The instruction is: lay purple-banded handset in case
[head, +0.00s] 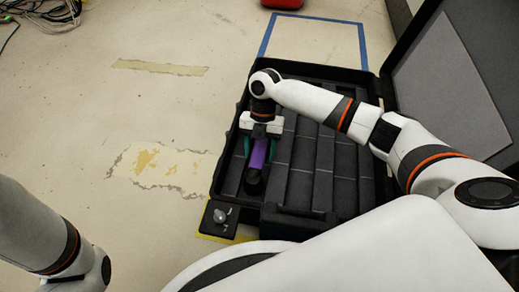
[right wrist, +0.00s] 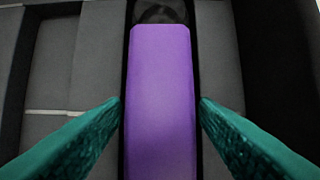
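The purple-banded handset (head: 258,158) is black with a wide purple band and lies lengthwise in a narrow slot of the open black case (head: 300,222). The band (right wrist: 160,100) fills the middle of the right wrist view, between grey foam walls. My right gripper (head: 260,150) is directly above the handset, with its green fingers on either side of the band. The fingers (right wrist: 160,103) are spread, and narrow gaps show between them and the band. The handset's far end is partly hidden under the gripper. My left arm is at the left edge; its gripper is out of view.
The case has several other grey foam slots (head: 315,165) and a raised lid (head: 450,90) at the right. A small black box with a knob (head: 220,216) stands at its near left corner. Blue tape (head: 315,18) marks floor behind.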

